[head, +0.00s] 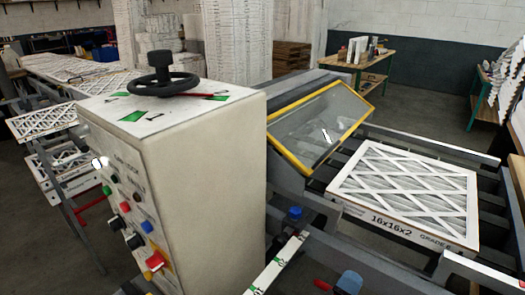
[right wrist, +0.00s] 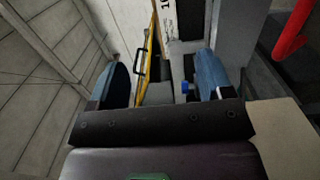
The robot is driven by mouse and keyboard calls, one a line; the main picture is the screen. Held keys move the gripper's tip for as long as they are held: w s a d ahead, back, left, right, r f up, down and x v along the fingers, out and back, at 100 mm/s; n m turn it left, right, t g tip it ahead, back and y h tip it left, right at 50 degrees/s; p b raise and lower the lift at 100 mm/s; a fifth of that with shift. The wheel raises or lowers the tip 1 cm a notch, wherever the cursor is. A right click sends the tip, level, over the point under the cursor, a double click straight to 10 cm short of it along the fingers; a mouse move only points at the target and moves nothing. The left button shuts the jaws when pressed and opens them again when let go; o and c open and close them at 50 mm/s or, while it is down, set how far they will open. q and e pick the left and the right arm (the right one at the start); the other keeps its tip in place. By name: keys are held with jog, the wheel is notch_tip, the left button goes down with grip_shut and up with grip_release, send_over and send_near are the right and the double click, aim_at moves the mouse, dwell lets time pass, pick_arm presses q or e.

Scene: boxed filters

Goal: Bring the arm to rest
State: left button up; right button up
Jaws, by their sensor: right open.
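My right gripper (right wrist: 163,80) shows in the right wrist view. Its two blue, rounded fingers stand wide apart, with nothing held between them. Beyond the gap are a yellow edge, a small blue knob (right wrist: 187,88) and part of a pale surface with dark print. In the head view a blue rounded shape (head: 350,283) sits at the bottom edge; I cannot tell whether it is a fingertip of mine. My left gripper is in neither view. A white boxed filter (head: 405,190) marked 16x16x2 lies flat on the conveyor at right, apart from any gripper I can see.
A beige control cabinet (head: 205,150) with a black handwheel (head: 160,75) and coloured buttons stands close at left centre. A yellow-framed clear guard (head: 318,125) is beside the conveyor rails (head: 475,268). More filters (head: 75,70) lie at left. A red bar (right wrist: 292,30) is at the wrist view's upper right.

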notch_tip(320, 180, down, 10)
jog(key=w+a+m+y, duration=0.2)
jog(key=m+y, duration=0.1)
jog(key=y, duration=0.9)
jog(key=s+d+f+m+g, duration=0.2)
jog(key=s+d+f+m, duration=0.4)
jog(key=s+d, duration=0.5)
jog(key=shift+d+f+h, duration=0.3)
jog(key=shift+d+f, duration=0.4)
jog(key=shift+d, duration=0.25)
